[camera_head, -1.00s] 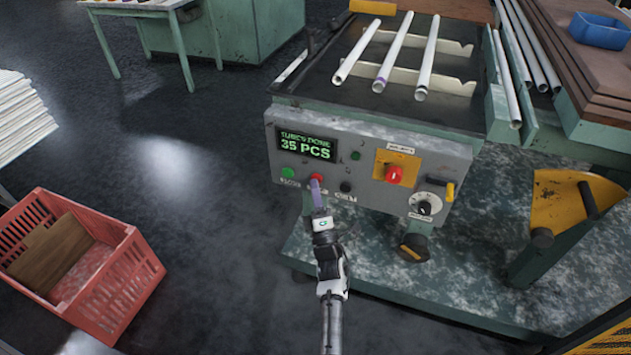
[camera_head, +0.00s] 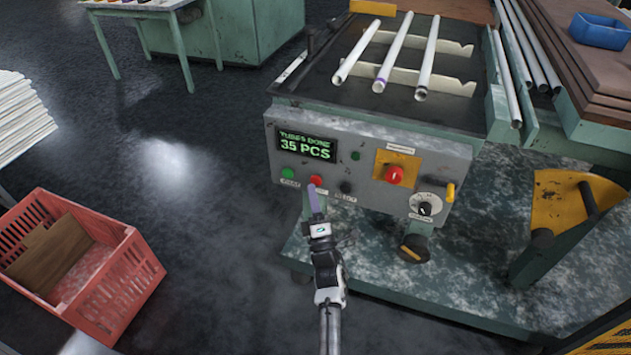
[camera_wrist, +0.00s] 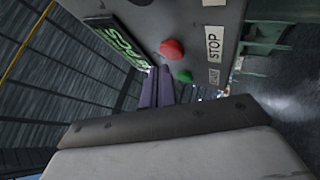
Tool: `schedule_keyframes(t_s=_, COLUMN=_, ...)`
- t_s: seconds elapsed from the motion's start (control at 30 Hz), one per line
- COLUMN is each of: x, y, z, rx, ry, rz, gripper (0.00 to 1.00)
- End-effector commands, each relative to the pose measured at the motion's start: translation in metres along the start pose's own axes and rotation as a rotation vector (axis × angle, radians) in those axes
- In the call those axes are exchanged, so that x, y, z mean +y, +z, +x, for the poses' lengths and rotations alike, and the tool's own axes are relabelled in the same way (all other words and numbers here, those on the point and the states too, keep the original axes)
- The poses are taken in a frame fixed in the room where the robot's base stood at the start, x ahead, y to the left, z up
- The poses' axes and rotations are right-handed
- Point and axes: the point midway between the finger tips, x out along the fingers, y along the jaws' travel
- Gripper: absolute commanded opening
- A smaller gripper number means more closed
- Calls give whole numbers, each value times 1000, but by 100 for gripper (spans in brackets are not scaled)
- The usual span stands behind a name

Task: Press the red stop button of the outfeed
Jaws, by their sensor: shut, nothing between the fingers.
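The red stop button (camera_head: 316,181) is a small round button on the grey control panel (camera_head: 352,170), between a green button (camera_head: 288,173) and a black one (camera_head: 346,187). In the wrist view the red button (camera_wrist: 172,49) stands beside the label STOP (camera_wrist: 214,43). My gripper (camera_head: 313,190) points up at the panel from below, its purple fingers shut and empty. Its fingertips (camera_wrist: 160,70) appear just short of the red button, with a small gap; the exact distance is hard to tell.
A larger red button (camera_head: 395,175) sits on a yellow plate to the right, beside a dial (camera_head: 425,206). The display (camera_head: 306,146) reads 35 PCS. A red crate (camera_head: 120,290) stands on the floor at left.

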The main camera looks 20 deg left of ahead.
Motion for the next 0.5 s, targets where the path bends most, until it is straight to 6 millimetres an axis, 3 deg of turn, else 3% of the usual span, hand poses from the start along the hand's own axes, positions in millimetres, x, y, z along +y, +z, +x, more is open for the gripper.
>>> schedule_keyframes(t_s=0.5, x=20, y=-21, z=-30, rx=0, ry=-2, rz=0, gripper=0)
